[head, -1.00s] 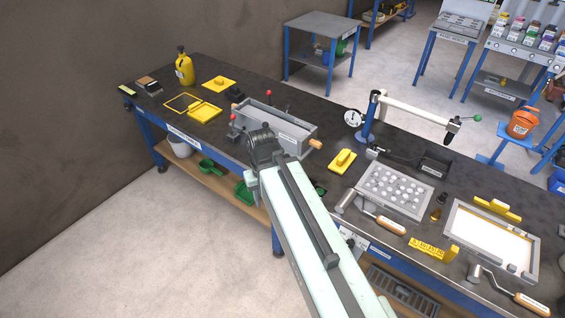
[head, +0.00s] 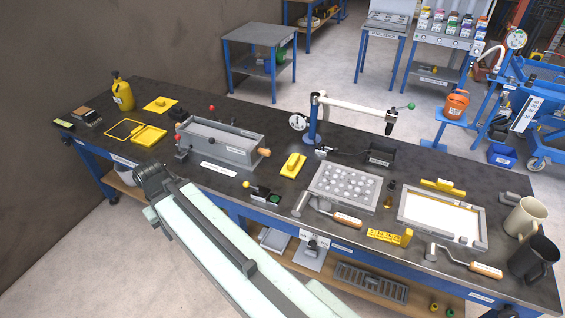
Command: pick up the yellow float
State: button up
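Several yellow things lie on the dark bench, and I cannot tell for certain which is the float. A small yellow block with a raised grip (head: 293,165) lies mid-bench, right of the grey trough. A flat yellow plate with a raised part (head: 160,104) lies at the back left. A yellow tray-like piece (head: 149,136) lies in front of that plate. My gripper (head: 150,178) is at the bench's front edge on the left, apart from all of these. Its fingers are not clear, so I cannot tell whether it is open.
The grey trough (head: 222,143) stands behind my arm. A post with a white arm (head: 355,106) stands behind the perforated plate (head: 344,187). A white-surfaced framed tray (head: 440,215) and two mugs (head: 525,216) fill the right end. A yellow bottle (head: 122,92) stands back left.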

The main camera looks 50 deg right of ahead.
aim_at(291, 168)
jog(key=i, duration=0.9)
jog(key=z, duration=0.05)
